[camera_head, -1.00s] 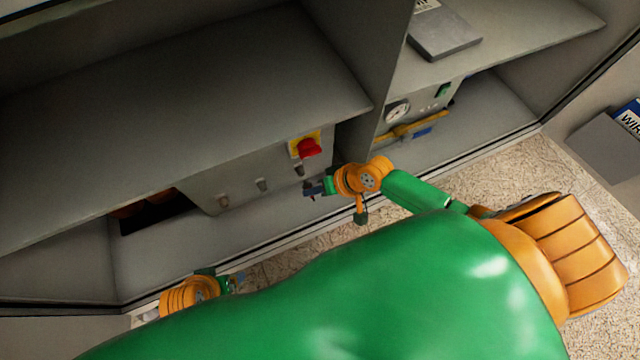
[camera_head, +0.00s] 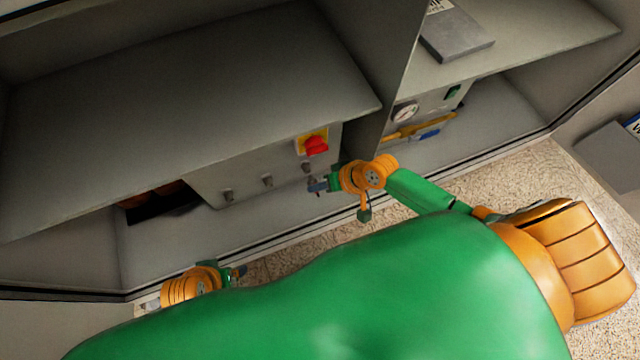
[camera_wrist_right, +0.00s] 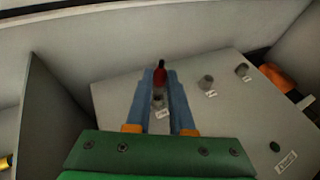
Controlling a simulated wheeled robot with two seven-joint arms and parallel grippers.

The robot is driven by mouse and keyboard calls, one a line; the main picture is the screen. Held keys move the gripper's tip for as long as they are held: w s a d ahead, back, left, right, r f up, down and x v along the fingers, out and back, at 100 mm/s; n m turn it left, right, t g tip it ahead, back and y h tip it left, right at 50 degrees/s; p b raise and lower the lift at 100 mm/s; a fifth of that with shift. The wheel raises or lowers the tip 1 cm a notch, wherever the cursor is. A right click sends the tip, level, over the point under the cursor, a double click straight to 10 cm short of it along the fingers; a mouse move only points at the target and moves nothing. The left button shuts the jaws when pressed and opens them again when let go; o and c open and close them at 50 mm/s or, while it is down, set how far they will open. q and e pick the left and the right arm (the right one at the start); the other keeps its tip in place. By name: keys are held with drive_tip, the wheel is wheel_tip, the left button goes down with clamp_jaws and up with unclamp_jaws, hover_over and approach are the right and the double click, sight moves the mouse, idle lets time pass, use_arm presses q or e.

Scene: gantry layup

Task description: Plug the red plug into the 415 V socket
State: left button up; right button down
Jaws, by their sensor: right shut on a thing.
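My right gripper (camera_head: 318,185) is in front of the grey panel, near its rightmost socket (camera_head: 307,168). In the right wrist view the right gripper (camera_wrist_right: 161,76) has its blue fingers shut on the red plug (camera_wrist_right: 160,75), which has a dark tip. A grey socket (camera_wrist_right: 158,100) with a white label shows between the fingers; I cannot tell the gap between plug and panel. Two more labelled sockets (camera_wrist_right: 206,82) (camera_wrist_right: 242,69) sit on the panel. The labels are too small to read, so I cannot tell which is 415 V. My left gripper (camera_head: 239,272) is low at left, its jaws unclear.
A red rotary switch on a yellow plate (camera_head: 316,145) sits above the rightmost socket. A shelf (camera_head: 190,120) overhangs the panel. An upright divider (camera_head: 375,70) separates it from a bay with a gauge (camera_head: 405,112) and yellow pipe. A dark opening (camera_head: 158,202) lies left.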

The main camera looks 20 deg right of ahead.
idle(0.5)
drive_tip(key=shift+r+p, duration=0.1)
drive_tip(key=shift+p, duration=0.35)
drive_tip(key=shift+w+b, duration=0.3)
drive_tip(key=shift+w, duration=0.05)
drive_tip(key=shift+w+b, duration=0.45)
drive_tip(key=shift+w, duration=0.5)
drive_tip(key=c, duration=0.7)
unclamp_jaws()
